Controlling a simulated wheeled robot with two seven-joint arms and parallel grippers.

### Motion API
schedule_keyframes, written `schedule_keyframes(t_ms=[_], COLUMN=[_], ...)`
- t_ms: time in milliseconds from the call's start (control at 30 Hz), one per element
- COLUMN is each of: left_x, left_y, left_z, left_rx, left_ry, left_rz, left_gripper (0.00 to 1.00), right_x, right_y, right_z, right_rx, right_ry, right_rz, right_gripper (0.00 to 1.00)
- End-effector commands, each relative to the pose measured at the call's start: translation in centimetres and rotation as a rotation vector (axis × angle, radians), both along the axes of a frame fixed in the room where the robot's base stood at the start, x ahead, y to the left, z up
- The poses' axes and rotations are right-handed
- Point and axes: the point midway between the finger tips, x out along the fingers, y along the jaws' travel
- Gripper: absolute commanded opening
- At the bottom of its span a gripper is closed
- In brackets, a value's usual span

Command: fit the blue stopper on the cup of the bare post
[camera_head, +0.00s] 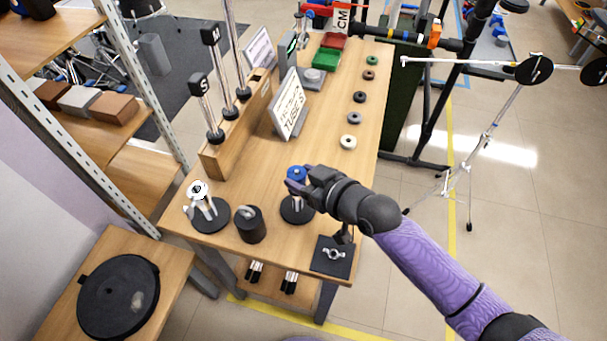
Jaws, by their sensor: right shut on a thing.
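The blue stopper (296,172) is in my right gripper (293,184), which is shut on it at the front part of the wooden table. A post on a round black base (297,212) stands directly below the stopper. The gripper hides the top of this post, so I cannot tell whether the stopper touches its cup. Another post (206,207) on a round black base stands at the front left, with a white top that has a dark centre. My left gripper is not in view.
A black cylinder (250,225) stands between the two posts. A black square plate (332,257) with a silver wing-shaped part lies at the front right corner. Several rings, one cream (348,142), line the right edge. A sign (289,105) and a wooden rack (222,158) stand behind.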

Motion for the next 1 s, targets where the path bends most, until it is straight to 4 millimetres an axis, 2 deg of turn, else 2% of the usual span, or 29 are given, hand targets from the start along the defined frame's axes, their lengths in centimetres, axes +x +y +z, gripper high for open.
schedule_keyframes(t_ms=[33, 200, 467, 567, 800, 1000], left_x=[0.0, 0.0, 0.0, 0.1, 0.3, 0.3], left_y=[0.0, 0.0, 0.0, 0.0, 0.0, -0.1], left_z=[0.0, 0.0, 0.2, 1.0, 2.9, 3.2], left_rx=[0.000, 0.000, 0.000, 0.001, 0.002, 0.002], left_ry=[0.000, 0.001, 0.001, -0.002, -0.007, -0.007], left_rz=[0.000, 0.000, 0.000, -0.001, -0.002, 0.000], left_gripper=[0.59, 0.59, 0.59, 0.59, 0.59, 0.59], right_x=[0.0, 0.0, -0.2, -1.3, -5.5, -6.8], right_y=[0.0, 0.0, -0.2, -1.3, -4.9, -6.1], right_z=[0.0, 0.0, 0.2, 1.0, 3.3, 3.9], right_rx=[0.000, 0.000, -0.001, -0.003, -0.004, 0.000], right_ry=[0.000, 0.000, 0.000, 0.000, 0.002, 0.000], right_rz=[0.000, 0.000, -0.001, -0.001, 0.002, 0.000], right_gripper=[0.59, 0.94, 0.94, 0.94, 0.94, 0.94])
